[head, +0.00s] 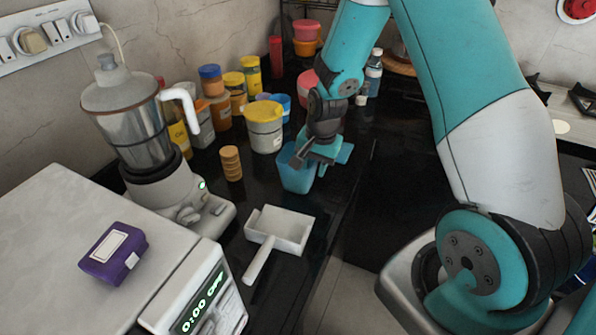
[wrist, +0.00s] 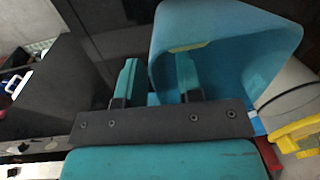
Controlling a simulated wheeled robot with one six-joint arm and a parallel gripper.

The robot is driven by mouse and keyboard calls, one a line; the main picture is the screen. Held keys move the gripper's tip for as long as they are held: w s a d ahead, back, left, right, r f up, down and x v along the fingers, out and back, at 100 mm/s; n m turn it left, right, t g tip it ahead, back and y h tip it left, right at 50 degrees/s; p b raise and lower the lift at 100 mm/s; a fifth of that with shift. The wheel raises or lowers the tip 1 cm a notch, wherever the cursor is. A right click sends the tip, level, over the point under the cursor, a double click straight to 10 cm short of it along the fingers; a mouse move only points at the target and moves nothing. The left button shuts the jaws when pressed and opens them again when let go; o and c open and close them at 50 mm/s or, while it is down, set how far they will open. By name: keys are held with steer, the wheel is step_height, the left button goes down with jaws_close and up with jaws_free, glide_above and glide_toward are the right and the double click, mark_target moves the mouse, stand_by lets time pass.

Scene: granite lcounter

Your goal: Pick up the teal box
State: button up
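The teal box (head: 296,178) is an open-topped, bin-like container on the dark counter, directly below my gripper in the head view. In the wrist view the teal box (wrist: 235,40) fills the upper right, with its hollow inside showing. My gripper (wrist: 157,80) is open, its two teal fingers apart. The right finger overlaps the box near its left edge; the left finger is outside it over the dark counter. I cannot tell whether either finger touches the box. In the head view my gripper (head: 318,158) partly hides the box's top.
A white tub with a yellow lid (head: 263,127) and several jars stand behind and left of the box. A white dustpan-like tray (head: 280,230) lies in front. A mixer grinder (head: 140,130) and purple box (head: 113,253) are left. The counter (head: 395,200) right of the box is clear.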

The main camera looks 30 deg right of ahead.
steer(key=shift+f, duration=0.2)
stand_by(0.3)
jaws_close()
